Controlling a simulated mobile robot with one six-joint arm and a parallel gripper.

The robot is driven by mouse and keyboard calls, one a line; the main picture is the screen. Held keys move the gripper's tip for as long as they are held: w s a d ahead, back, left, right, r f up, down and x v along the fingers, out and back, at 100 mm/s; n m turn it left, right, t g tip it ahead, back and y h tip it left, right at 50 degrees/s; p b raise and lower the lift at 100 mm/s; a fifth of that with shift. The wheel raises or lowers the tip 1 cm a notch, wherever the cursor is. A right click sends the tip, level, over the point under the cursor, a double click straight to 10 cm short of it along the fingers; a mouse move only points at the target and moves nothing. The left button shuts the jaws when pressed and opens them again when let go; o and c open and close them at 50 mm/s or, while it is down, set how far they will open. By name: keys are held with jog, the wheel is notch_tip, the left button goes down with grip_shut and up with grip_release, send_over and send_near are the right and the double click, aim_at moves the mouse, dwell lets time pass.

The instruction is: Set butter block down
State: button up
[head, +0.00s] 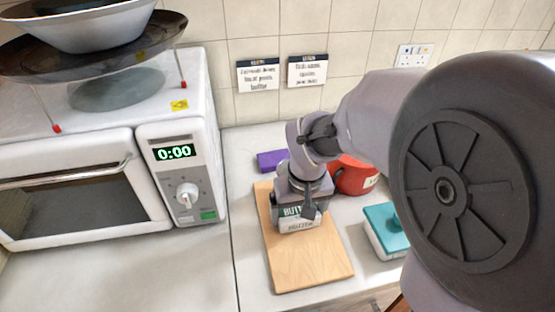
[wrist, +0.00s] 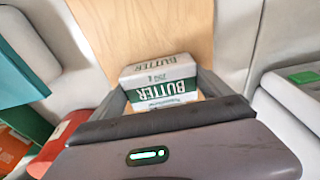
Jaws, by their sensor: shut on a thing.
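The butter block (head: 299,224) is a white and green box with BUTTER printed on it. It is at the upper middle of the wooden board (head: 310,264) in the head view. My gripper (head: 301,200) is above and around it, with its jaws shut on the block. In the wrist view, the block (wrist: 158,82) sits between the two fingers of my gripper (wrist: 160,98), with the board (wrist: 140,30) beneath or behind it. Whether the block touches the board or hangs just above it, I cannot tell.
A teal-lidded butter dish (head: 385,230) stands right of the board, and a red container (head: 355,176) stands behind it. A purple item (head: 271,160) lies behind the board. A microwave (head: 100,180) stands at the left. The front of the board is clear.

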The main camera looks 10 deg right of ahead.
jog(key=shift+r, duration=0.1)
jog(key=o, duration=1.4)
